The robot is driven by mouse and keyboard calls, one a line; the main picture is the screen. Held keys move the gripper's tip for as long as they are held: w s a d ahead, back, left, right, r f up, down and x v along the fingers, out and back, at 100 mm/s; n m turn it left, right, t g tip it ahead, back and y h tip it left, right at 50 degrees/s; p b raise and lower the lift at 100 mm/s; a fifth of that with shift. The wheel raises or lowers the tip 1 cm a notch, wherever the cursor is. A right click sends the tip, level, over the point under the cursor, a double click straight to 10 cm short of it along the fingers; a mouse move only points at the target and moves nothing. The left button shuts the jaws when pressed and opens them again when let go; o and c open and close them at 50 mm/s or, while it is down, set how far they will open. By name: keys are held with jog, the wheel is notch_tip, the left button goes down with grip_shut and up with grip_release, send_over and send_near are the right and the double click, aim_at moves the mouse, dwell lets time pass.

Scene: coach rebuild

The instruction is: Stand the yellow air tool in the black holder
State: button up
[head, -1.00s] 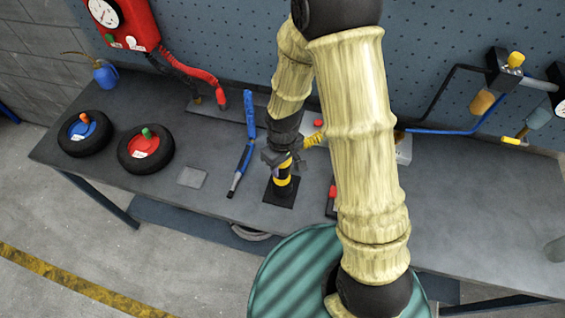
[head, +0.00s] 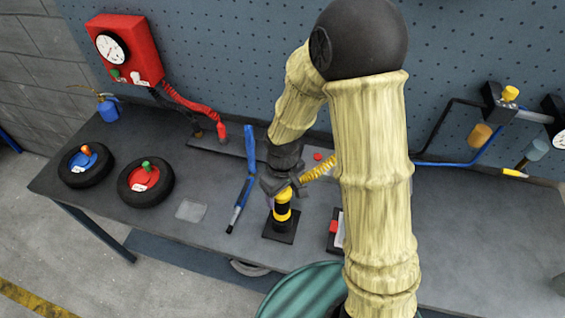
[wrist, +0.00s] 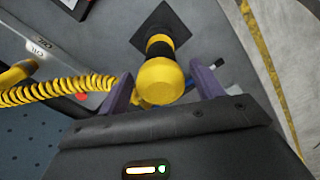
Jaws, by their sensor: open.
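The yellow air tool (head: 283,208), with black bands, stands upright in the black holder (head: 279,238), which has a square base on the bench. In the wrist view the tool's rounded yellow end (wrist: 160,82) faces the camera, and the holder's base (wrist: 176,20) shows beyond it. My gripper (head: 282,188) is just above the tool in the head view. Its two purple fingers (wrist: 161,84) are apart on either side of the tool's top, with gaps visible. The tool's lower end is hidden inside the holder.
A yellow coiled hose (wrist: 65,90) runs to the tool's upper part. A blue-handled tool (head: 246,185) lies left of the holder. A red-and-white item (head: 336,230) is close on its right. Two small wheels (head: 146,181) sit farther left.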

notch_tip(320, 180, up, 14)
jog(key=b, duration=0.1)
jog(key=shift+f, duration=0.1)
dwell(0.5)
jog(key=s+d+f+m+t, duration=0.1)
jog(key=s+d+f+m, duration=0.1)
jog(key=d, duration=0.3)
jog(key=s+d+f+m+t, duration=0.1)
jog(key=s+d+f+m, duration=0.1)
jog(key=s+d+m, duration=0.2)
jog(key=d+m, duration=0.1)
jog(key=d, duration=0.1)
jog(key=shift+d+m+t, duration=0.3)
dwell(0.5)
